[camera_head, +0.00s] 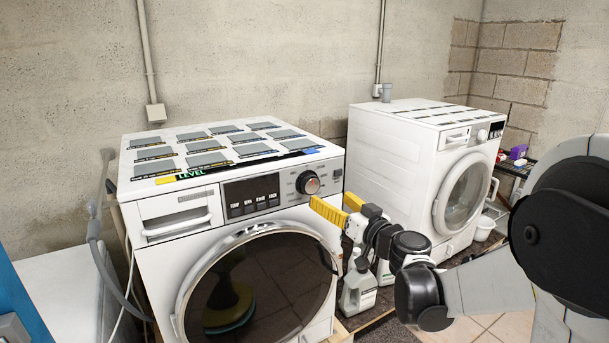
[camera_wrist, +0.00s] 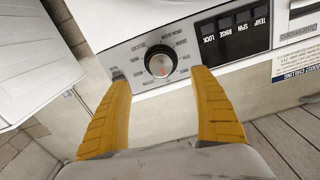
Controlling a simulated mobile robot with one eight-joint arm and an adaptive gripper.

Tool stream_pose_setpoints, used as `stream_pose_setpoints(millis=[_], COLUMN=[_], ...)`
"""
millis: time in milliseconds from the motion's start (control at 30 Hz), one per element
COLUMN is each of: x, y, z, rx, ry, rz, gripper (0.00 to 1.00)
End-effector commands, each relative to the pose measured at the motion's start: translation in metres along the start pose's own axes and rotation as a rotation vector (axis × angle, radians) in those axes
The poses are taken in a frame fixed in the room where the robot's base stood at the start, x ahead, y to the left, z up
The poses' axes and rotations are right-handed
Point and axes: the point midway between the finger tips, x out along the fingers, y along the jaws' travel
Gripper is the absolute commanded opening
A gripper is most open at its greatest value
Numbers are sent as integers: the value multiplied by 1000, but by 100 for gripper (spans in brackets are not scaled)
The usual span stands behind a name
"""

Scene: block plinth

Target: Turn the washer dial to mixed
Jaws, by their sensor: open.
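The washer dial (camera_head: 308,182) is a round knob with a dark ring and a red mark, on the control panel of the near white washer (camera_head: 160,254). In the wrist view the dial (camera_wrist: 160,64) lies ahead, between the two yellow fingers and apart from them. The small words around it are too blurred to tell which one the mark points at. My gripper (camera_head: 333,204) is open and empty, in front of the panel just right of and below the dial. Its fingertips also show in the wrist view (camera_wrist: 158,75).
A second white washer (camera_head: 395,155) stands to the right. Bottles (camera_head: 357,290) stand in the gap between the washers, below my gripper. A drawer handle (camera_head: 178,225) juts out at the near washer's left. A dark display with buttons (camera_head: 250,195) is left of the dial.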

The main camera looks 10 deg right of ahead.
Motion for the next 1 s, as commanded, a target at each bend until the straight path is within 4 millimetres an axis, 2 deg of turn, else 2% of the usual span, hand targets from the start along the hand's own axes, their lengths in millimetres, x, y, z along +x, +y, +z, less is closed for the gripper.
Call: stream_pose_setpoints(millis=[167, 400, 533, 700, 1000], x=[23, 72, 92, 105, 106], y=[0, 0, 0, 0, 0], z=[2, 3, 2, 1, 0], rx=[-1, 0, 0, 0, 0], ry=[2, 2, 1, 2, 1], rz=[-2, -1, -2, 0, 0], gripper=[73, 73, 73, 73, 71])
